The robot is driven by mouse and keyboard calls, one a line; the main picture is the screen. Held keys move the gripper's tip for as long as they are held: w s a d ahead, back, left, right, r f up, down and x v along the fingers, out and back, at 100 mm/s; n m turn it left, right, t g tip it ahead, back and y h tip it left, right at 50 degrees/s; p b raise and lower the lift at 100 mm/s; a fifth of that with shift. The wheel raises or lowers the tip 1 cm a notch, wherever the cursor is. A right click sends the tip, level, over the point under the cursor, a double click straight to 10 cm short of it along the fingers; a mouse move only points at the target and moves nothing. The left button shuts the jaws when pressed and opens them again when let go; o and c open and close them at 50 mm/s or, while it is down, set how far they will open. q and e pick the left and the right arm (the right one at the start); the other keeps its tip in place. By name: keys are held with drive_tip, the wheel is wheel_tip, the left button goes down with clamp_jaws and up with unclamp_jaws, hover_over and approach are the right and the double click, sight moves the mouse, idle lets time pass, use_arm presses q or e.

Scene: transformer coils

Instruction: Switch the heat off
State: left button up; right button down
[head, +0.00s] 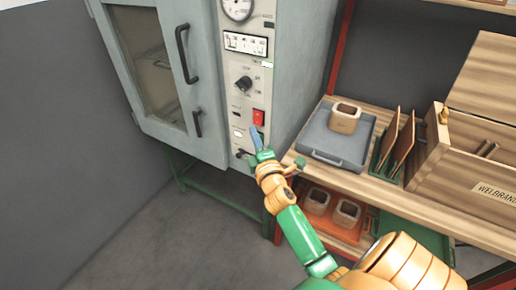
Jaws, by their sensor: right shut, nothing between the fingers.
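The grey oven cabinet (172,62) stands at the left with its windowed door shut. Its control panel (242,92) carries a round gauge (238,8) at the top, a display (246,43), a black knob (243,84) and a red switch (258,117). My right gripper (254,135) is shut and empty, just below the red switch in the picture. I cannot tell whether its fingertips touch the panel. Which way the red switch is set is too small to tell. My left gripper is not in view.
Right of the oven, a wooden bench (330,179) holds a grey tray (312,146) with a coil (345,117) on it, brown boards (398,145) in a green rack and a wooden crate (485,158). An orange tray (342,228) with two coils sits below.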

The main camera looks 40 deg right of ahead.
drive_tip(key=v, duration=0.5)
drive_tip(key=shift+s+d+r, duration=0.15)
drive_tip(key=shift+s+d, duration=0.1)
drive_tip(key=shift+d, duration=0.05)
